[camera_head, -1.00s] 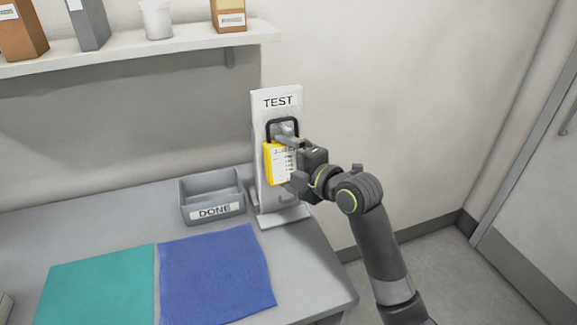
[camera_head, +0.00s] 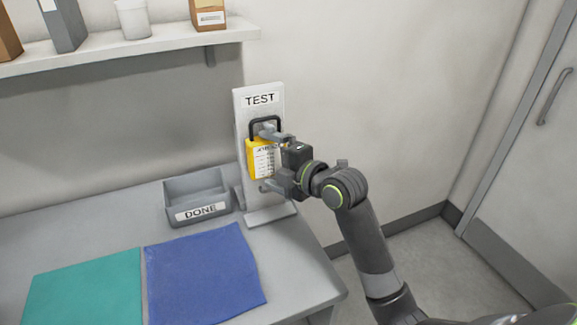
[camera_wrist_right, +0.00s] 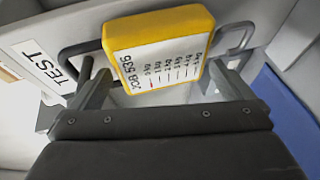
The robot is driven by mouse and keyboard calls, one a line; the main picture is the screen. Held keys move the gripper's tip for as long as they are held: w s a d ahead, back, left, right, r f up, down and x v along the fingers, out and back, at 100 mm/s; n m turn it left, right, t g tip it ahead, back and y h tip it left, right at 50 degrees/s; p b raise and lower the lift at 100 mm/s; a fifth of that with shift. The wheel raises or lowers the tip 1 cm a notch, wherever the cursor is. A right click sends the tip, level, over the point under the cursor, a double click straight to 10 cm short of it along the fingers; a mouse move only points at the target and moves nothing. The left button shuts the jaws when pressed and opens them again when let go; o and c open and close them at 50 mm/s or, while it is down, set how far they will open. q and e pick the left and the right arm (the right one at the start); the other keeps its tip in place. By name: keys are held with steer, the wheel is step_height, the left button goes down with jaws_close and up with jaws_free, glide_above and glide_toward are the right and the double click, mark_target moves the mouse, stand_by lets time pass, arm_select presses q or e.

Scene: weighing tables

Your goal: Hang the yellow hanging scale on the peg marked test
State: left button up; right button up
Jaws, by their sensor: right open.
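The yellow hanging scale (camera_head: 259,160) hangs upright by its black loop handle at the front of the white stand marked TEST (camera_head: 260,99). The peg is mostly hidden behind the handle and my upper finger. My right gripper (camera_head: 267,161) is open around the scale, one finger near its top and one near its bottom. In the right wrist view the scale (camera_wrist_right: 160,48) lies beyond the two spread fingers, its printed face towards me. Its grey hook (camera_wrist_right: 237,42) is at the right, its black handle (camera_wrist_right: 82,47) at the left. My left gripper is out of view.
A grey bin marked DONE (camera_head: 200,213) stands left of the stand. A blue mat (camera_head: 205,275) and a green mat (camera_head: 85,290) lie in front on the grey table. A shelf (camera_head: 130,48) with containers is above. The wall is behind; floor is open at right.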

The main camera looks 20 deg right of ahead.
steer(key=v, duration=1.7)
steer(key=shift+p, duration=0.35)
steer(key=shift+r, duration=0.1)
